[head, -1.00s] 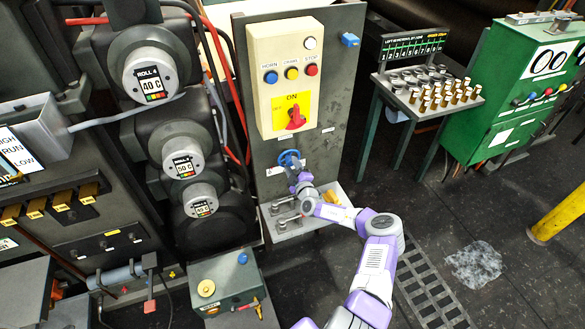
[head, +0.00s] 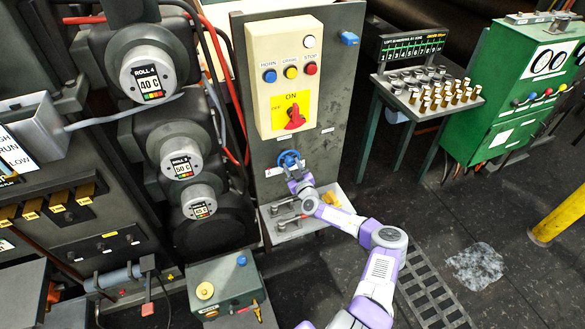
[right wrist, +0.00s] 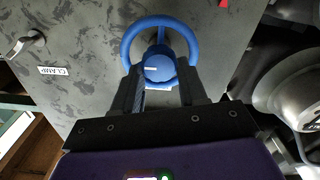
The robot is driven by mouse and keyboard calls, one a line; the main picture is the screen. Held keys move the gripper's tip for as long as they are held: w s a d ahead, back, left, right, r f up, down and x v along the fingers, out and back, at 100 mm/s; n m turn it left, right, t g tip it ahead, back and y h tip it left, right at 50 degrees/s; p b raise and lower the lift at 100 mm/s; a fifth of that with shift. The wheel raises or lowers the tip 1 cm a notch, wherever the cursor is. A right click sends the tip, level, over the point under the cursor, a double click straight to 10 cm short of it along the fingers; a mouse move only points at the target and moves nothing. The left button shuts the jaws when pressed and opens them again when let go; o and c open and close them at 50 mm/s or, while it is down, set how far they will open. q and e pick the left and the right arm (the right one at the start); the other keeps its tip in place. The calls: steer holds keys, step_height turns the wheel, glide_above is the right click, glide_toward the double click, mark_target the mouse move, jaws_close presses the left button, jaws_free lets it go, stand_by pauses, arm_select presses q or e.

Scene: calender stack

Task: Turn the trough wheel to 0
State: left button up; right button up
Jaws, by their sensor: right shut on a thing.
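The blue trough wheel (head: 289,157) is on the dark grey upright panel, below the yellow-and-cream control box. In the right wrist view the wheel (right wrist: 161,68) shows its round rim, hub and a small white mark on the hub. My right gripper (head: 293,171) reaches up to the wheel from below. In the right wrist view its two dark fingers (right wrist: 160,85) stand on either side of the hub, shut on the wheel. The fingers cover the lower part of the rim. Any number scale around the wheel is too small to read. My left gripper is not in view.
The control box (head: 287,75) with buttons and a red switch is above the wheel. A light ledge with metal handles (head: 283,224) juts out below it. A roll stack (head: 180,168) stands close on the left.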

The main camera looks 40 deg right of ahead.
stand_by(0.3)
steer(key=o, duration=1.1)
steer(key=shift+c, duration=0.2)
steer(key=p+v, duration=0.1)
steer(key=v, duration=0.6)
steer(key=shift+s+p, duration=0.3)
steer(key=shift+a, duration=0.1)
